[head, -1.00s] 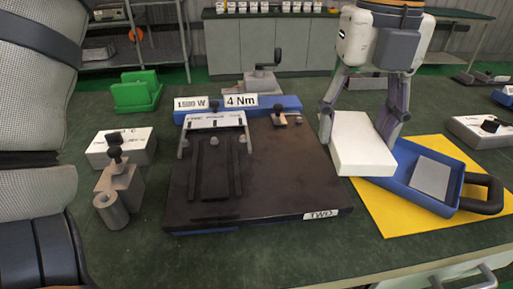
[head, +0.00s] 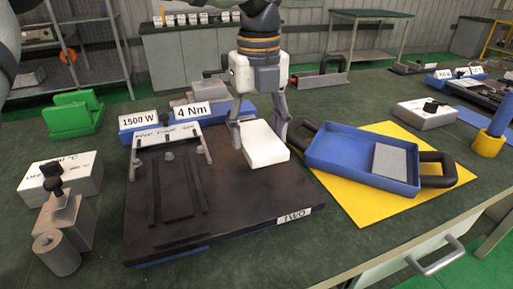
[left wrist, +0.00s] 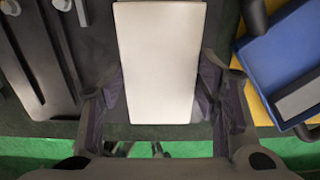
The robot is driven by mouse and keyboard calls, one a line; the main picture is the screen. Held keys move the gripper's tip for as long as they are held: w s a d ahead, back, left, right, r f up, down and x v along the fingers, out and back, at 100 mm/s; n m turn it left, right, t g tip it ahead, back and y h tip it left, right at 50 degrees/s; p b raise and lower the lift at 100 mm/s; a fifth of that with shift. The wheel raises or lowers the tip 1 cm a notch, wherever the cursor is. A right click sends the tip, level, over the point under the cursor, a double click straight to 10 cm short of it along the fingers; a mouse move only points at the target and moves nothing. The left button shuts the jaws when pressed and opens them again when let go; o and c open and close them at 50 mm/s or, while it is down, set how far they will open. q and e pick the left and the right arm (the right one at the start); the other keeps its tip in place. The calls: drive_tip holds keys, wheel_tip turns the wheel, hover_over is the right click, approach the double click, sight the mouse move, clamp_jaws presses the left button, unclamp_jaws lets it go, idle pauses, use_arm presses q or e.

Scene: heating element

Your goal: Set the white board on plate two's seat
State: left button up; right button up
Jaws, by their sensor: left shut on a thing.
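The white board (head: 264,144) is held by my left gripper (head: 262,125), whose two fingers close on its sides. In the left wrist view the board (left wrist: 160,60) lies between the fingers of the gripper (left wrist: 160,100). The board is over the right part of the dark plate labelled TWO (head: 240,208); I cannot tell how high above it. On the plate's left part is a dark slotted seat (head: 174,190), with a light labelled bar (head: 166,135) across its back end. My right gripper is not in view.
A blue tray (head: 340,168) with black handles and a grey slab (head: 390,160) rests on a yellow mat (head: 365,208) at right. A grey clamp-like fixture (head: 62,225) and a white box (head: 85,170) stand left of the plate. A green holder (head: 72,118) stands behind.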

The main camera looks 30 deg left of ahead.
sight(255, 133)
use_arm(q)
drive_tip(key=f, duration=0.3)
drive_tip(key=a+f, duration=0.1)
drive_tip(key=shift+w+f, duration=0.3)
drive_tip(key=shift+f, duration=0.05)
drive_tip(key=shift+r, duration=0.15)
drive_tip(key=o, duration=1.1)
drive_tip(key=shift+o, duration=0.2)
wheel_tip(255, 133, up, 12)
